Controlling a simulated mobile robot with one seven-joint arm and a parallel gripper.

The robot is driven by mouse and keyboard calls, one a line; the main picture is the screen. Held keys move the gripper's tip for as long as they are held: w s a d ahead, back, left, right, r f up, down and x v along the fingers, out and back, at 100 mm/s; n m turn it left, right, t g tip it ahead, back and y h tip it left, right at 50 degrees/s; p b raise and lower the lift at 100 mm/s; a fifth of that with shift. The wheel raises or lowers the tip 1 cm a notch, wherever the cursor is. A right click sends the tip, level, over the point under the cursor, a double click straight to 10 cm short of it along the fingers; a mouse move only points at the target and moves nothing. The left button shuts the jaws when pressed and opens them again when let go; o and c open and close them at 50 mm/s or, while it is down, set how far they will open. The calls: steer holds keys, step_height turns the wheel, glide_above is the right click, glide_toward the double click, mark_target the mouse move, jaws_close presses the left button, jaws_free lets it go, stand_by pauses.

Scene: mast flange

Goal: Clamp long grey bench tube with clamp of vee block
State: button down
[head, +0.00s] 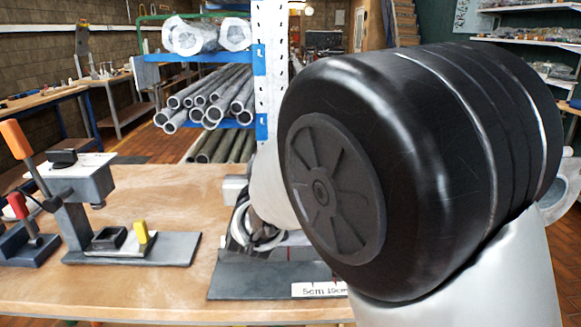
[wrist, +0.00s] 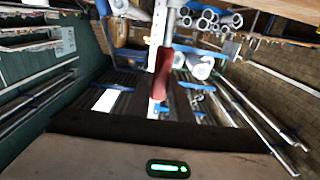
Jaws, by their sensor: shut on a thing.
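My gripper (wrist: 160,100) shows in the wrist view, shut on a red handle (wrist: 165,72) with a pale metal shaft above it. Whether this handle belongs to the clamp of the vee block cannot be told. In the head view my black arm joint covers the right half and hides the gripper. I cannot make out the vee block for certain, nor a long grey tube lying in it. A dark plate (head: 265,282) with a scale label (head: 319,290) lies on the bench, partly hidden by my arm.
On the wooden bench (head: 190,245), an orange-handled fixture (head: 80,190), a small yellow-handled block (head: 120,239) and a red-handled device (head: 30,242) stand at left. A blue and white rack holds several grey tubes (head: 210,95) behind. Bare bench shows at front left.

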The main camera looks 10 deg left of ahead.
steer(key=shift+s, duration=0.1)
stand_by(0.6)
steer(key=c, duration=1.6)
jaws_free()
steer(key=s+d, duration=0.1)
steer(key=s, duration=0.4)
steer(key=s+d+p, duration=0.1)
steer(key=s, duration=0.5)
steer(key=s+d, duration=0.1)
steer(key=s, duration=0.5)
steer(key=shift+d+f+p, duration=0.25)
steer(key=shift+f+p, duration=0.15)
